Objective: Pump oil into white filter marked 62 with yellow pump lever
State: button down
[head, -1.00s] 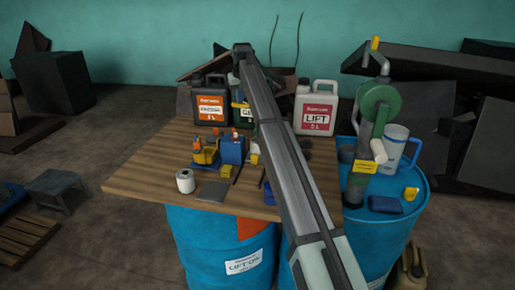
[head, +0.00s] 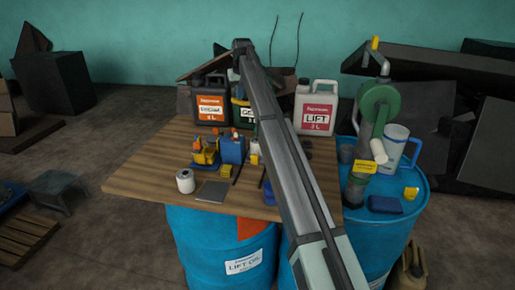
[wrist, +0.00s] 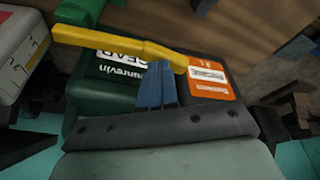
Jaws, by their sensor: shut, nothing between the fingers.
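A small white cylinder (head: 185,181), likely the filter, stands near the table's front left; its marking is too small to read. A blue can-like object (head: 232,149) stands to its right, near the table's middle. In the wrist view a yellow bar (wrist: 120,46), apparently a lever, lies across the picture in front of a green canister. My gripper (wrist: 154,66) has its blue fingers shut, with nothing between them. Their tips are close to the bar's right part; I cannot tell whether they touch. In the head view my arm hides the fingertips.
A dark canister (head: 211,101), a green canister (head: 242,113) and a white canister (head: 316,106) stand at the table's back. A green hand pump (head: 380,103) and a clear jug (head: 395,147) stand on a blue barrel at right.

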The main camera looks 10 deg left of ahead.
jog(key=shift+r, duration=2.25)
jog(key=shift+f, duration=0.1)
jog(key=shift+f, duration=0.8)
jog(key=shift+r, duration=0.9)
dwell(0.9)
jog(key=shift+f, duration=0.15)
dwell(0.4)
